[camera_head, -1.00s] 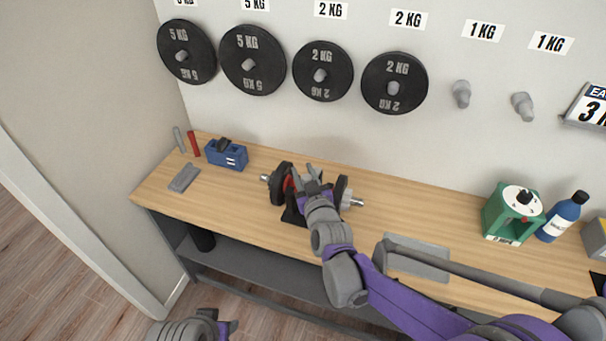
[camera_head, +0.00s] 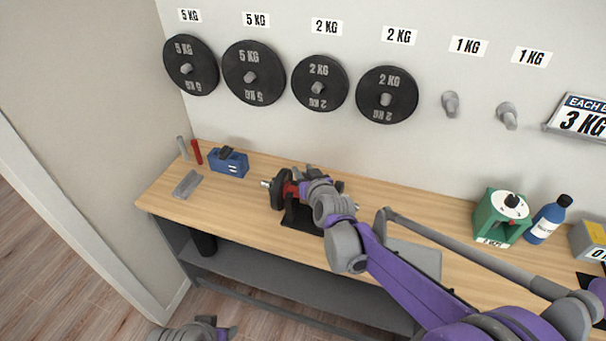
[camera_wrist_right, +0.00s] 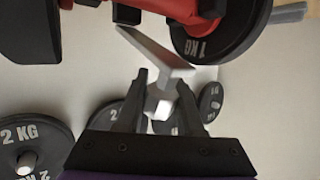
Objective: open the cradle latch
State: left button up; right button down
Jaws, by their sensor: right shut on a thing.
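The black cradle (camera_head: 300,217) stands on the bench and bears a dumbbell with a dark plate (camera_head: 278,190) at its left end. A red part (camera_head: 291,188) shows on the cradle beside that plate. It also shows at the top of the right wrist view (camera_wrist_right: 175,8), near a 1 KG plate (camera_wrist_right: 222,35). My right gripper (camera_head: 312,174) is over the cradle, its fingers (camera_wrist_right: 160,92) shut on a pale grey bar (camera_wrist_right: 160,55), seemingly the latch lever. My arm hides the dumbbell's right side. My left gripper (camera_head: 222,331) is at the bottom edge, mostly cut off.
A blue block-like tool (camera_head: 229,163), a red stick (camera_head: 197,152) and a grey block (camera_head: 186,184) lie at the bench's left end. Plates (camera_head: 387,95) hang on the wall behind.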

pick_arm(q)
notch_tip(320, 180, up, 12)
jog(key=w+p, duration=0.3)
jog(key=p, duration=0.7)
jog(key=shift+r+t, duration=0.2)
jog(key=shift+t, duration=0.1)
pick_arm(e)
jog(key=w+d+r+m+g+y, duration=0.1)
jog(key=w+m+g, duration=0.3)
jog(key=w+g, duration=0.4)
jog(key=d+g+y, duration=0.1)
jog(key=g, duration=0.2)
jog(key=shift+w+d+r, duration=0.2)
jog(key=shift+w+d, duration=0.05)
jog(key=shift+d, duration=0.15)
pick_arm(q)
jog(key=shift+s, duration=0.1)
pick_arm(e)
jog(key=c, duration=0.5)
grip_release()
jog(key=shift+f, duration=0.1)
jog(key=shift+c, duration=0.2)
